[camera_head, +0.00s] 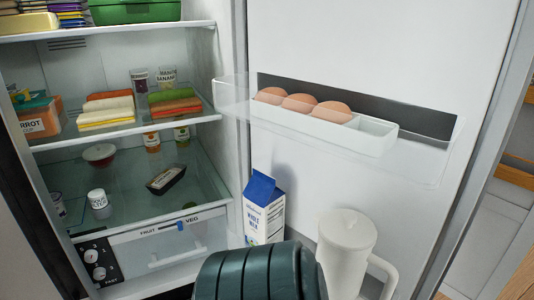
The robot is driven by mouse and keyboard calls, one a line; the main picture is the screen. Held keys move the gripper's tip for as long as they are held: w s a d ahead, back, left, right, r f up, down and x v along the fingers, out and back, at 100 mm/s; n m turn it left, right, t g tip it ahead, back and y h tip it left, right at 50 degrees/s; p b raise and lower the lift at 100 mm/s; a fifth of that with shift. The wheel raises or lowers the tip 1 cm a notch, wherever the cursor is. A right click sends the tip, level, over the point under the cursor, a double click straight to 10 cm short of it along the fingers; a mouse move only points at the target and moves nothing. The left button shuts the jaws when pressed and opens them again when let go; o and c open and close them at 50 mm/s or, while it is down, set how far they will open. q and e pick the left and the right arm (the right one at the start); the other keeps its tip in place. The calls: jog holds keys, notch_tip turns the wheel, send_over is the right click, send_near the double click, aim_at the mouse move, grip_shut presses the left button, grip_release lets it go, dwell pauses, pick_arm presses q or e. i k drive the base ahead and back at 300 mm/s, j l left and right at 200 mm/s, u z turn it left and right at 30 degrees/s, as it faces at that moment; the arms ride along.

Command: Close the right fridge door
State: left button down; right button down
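The right fridge door (345,60) stands open on the right, its white inner face toward me. A clear door rack (410,165) on it holds a white tray (377,137) with three brown eggs (300,103). Lower down, a blue and white milk carton (264,212) and a white jug (345,250) with a handle stand upright by the door; their bases are hidden. The fridge interior (75,70) is open to view on the left. Neither of my grippers shows.
A dark green ribbed shape (255,272) fills the bottom middle, close to me; I cannot tell what it is. Shelves hold sandwiches (107,112), jars (98,199) and containers (35,120). A drawer (175,240) sits below. Floor (480,240) shows beyond the door's right edge.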

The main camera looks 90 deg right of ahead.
aim_at(455, 77)
jog(key=k+j+z, duration=0.15)
jog(key=k, duration=0.15)
jog(key=k+j+z, duration=0.2)
jog(key=k+l+z, duration=0.15)
jog(key=k+l, duration=0.15)
jog(key=k+l+z, duration=0.2)
jog(key=l, duration=0.3)
jog(key=l+z, duration=0.1)
jog(key=l, duration=0.4)
jog(key=i+l+z, duration=0.1)
jog(key=l, duration=0.4)
jog(key=i+l+z, duration=0.1)
jog(key=l, duration=0.4)
